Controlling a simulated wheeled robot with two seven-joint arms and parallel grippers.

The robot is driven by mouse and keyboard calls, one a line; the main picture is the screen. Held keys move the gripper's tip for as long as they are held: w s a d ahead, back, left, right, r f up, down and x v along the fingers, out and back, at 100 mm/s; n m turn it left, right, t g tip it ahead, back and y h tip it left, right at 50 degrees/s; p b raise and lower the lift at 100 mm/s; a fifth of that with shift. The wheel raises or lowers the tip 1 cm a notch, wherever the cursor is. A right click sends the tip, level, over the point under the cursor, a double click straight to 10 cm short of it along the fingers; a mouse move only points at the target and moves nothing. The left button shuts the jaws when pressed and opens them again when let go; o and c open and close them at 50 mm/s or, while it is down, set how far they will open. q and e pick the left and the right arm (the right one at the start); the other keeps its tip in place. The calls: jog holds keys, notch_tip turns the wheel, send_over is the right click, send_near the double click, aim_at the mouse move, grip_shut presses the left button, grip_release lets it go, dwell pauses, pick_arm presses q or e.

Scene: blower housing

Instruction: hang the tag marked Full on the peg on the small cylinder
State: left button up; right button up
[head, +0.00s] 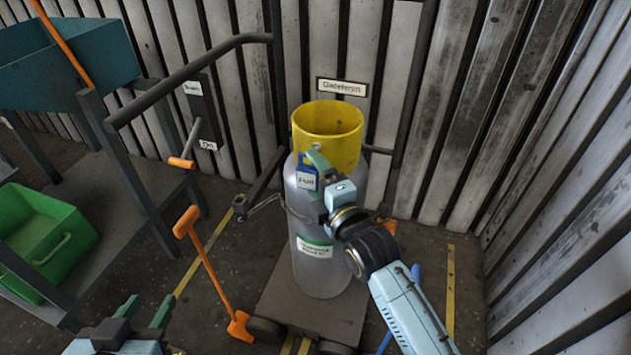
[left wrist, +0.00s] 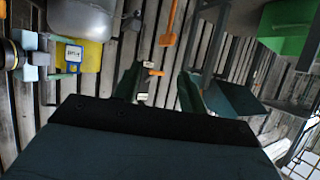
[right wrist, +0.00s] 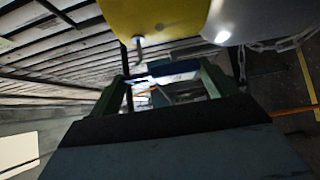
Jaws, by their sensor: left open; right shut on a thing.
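The blue tag with a white label reading Full (head: 306,179) is held in front of the grey cylinder (head: 318,265), just below its yellow collar (head: 328,125). My right gripper (head: 316,165) is shut on the tag, which also shows in the left wrist view (left wrist: 72,56). In the right wrist view the tag's blue edge (right wrist: 168,77) spans the fingers, and a short metal peg (right wrist: 138,50) sticks out from the yellow collar. The tag appears apart from the peg, though depth is hard to judge. My left gripper (head: 145,312) is open and empty at lower left.
The cylinder stands on a trolley (head: 310,310) against a corrugated wall with a small sign (head: 342,87). A chain (right wrist: 285,44) runs by the cylinder. An orange-handled tool (head: 210,270), dark rails, a green bin (head: 40,240) and a bench lie to the left.

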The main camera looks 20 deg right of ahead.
jog(key=shift+w+d+f+b, duration=0.1)
jog(key=shift+w+d+b, duration=0.35)
jog(key=shift+w, duration=0.1)
pick_arm(q)
jog(key=shift+w+d+r+t+h, duration=0.2)
jog(key=shift+w+d+r+t, duration=0.1)
jog(key=shift+r+t, duration=0.35)
jog(key=shift+w+d+r+t+h, duration=0.2)
jog(key=shift+r+t, duration=0.3)
jog(key=shift+r, duration=0.4)
jog(key=shift+w+d+r+t+h, duration=0.2)
jog(key=shift+w+r+t, duration=0.15)
jog(key=shift+r+t, duration=0.3)
pick_arm(e)
jog(key=shift+w+d+f, duration=0.2)
jog(key=shift+w+d, duration=0.1)
jog(key=shift+w, duration=0.2)
jog(key=shift+w+d+f, duration=0.15)
jog(key=shift+w+d, duration=0.15)
jog(key=shift+w, duration=0.15)
pick_arm(q)
jog(key=shift+r, duration=0.1)
pick_arm(e)
jog(key=o, duration=0.9)
jog(key=shift+c, duration=0.2)
jog(key=shift+s, duration=0.1)
